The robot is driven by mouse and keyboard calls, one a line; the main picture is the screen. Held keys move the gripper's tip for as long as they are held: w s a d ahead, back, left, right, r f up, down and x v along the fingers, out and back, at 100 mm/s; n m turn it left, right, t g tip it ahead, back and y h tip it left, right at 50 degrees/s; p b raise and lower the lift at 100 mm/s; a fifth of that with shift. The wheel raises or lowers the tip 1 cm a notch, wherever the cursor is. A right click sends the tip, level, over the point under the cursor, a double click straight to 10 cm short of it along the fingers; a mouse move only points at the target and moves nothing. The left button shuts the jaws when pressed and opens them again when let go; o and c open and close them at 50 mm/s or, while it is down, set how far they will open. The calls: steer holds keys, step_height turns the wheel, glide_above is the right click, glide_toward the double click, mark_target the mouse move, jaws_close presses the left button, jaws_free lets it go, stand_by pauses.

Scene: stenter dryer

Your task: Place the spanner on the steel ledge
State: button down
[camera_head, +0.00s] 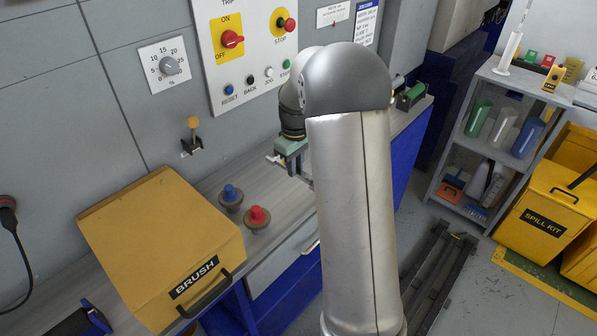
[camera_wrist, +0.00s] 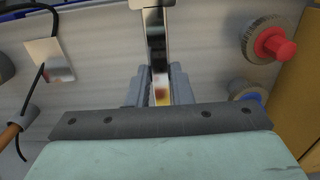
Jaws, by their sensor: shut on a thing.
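My gripper (camera_wrist: 158,78) is shut on the spanner (camera_wrist: 155,30), a shiny metal bar between its two grey fingers in the wrist view. The spanner's far end reaches the top edge of that view. In the head view my gripper (camera_head: 290,165) is over the grey steel ledge (camera_head: 290,214) along the wall, partly hidden by my arm. Only a small pale end of the spanner (camera_head: 273,159) shows there. The ledge (camera_wrist: 95,75) fills the background of the wrist view. I cannot tell whether the spanner touches it.
A red knob (camera_head: 257,216) and a blue knob (camera_head: 230,195) stand on the ledge beside a yellow BRUSH box (camera_head: 150,235). The control panel (camera_head: 245,75) is on the wall behind. A green object (camera_head: 411,95) lies at the ledge's far end.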

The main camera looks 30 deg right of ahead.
steer(key=p, duration=0.2)
glide_above(298, 183)
step_height(298, 183, down, 6)
steer(key=shift+w+f, duration=0.1)
steer(key=shift+f, duration=1.75)
steer(key=c, duration=1.3)
jaws_free()
